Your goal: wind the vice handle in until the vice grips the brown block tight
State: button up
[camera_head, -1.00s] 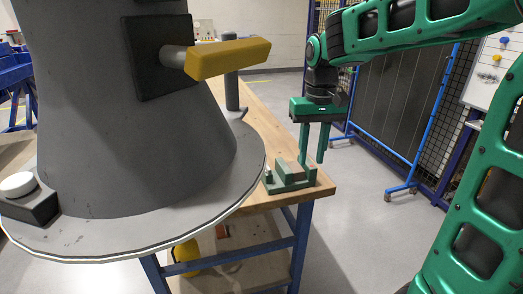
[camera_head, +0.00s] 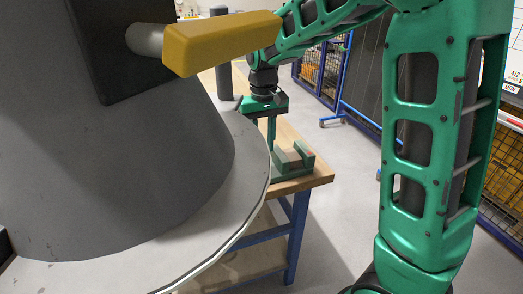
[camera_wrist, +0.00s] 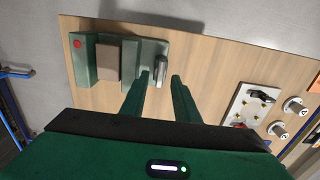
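The green vice (camera_wrist: 83,62) sits on the wooden table; it also shows near the table corner in the head view (camera_head: 284,171). The brown block (camera_wrist: 107,61) stands between its jaws. It lies close to the left jaw, which bears a red dot; whether it touches the right jaw is too small to tell. The grey handle (camera_wrist: 161,70) is at the vice's right side in the wrist view. My gripper (camera_wrist: 162,77) is open, its two green fingers either side of the handle in the picture. Contact cannot be told. In the head view my gripper (camera_head: 271,148) is beside the vice, fingertips partly hidden.
A white panel (camera_wrist: 250,104) with a dark lever and round knobs (camera_wrist: 293,105) beside it are at the right in the wrist view. A large grey cone (camera_head: 150,150) with a yellow handle (camera_head: 222,42) fills the left of the head view. Bare table (camera_wrist: 205,70) lies between vice and panel.

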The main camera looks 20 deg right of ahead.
jog(key=shift+f, duration=1.25)
jog(key=shift+c, duration=0.7)
jog(key=shift+d, duration=0.1)
grip_shut()
jog(key=shift+m, duration=0.4)
jog(key=m, duration=0.4)
jog(key=shift+m, duration=0.3)
jog(key=m, duration=0.4)
jog(key=shift+r, duration=0.1)
jog(key=shift+m, duration=0.3)
jog(key=shift+o, duration=0.7)
grip_release()
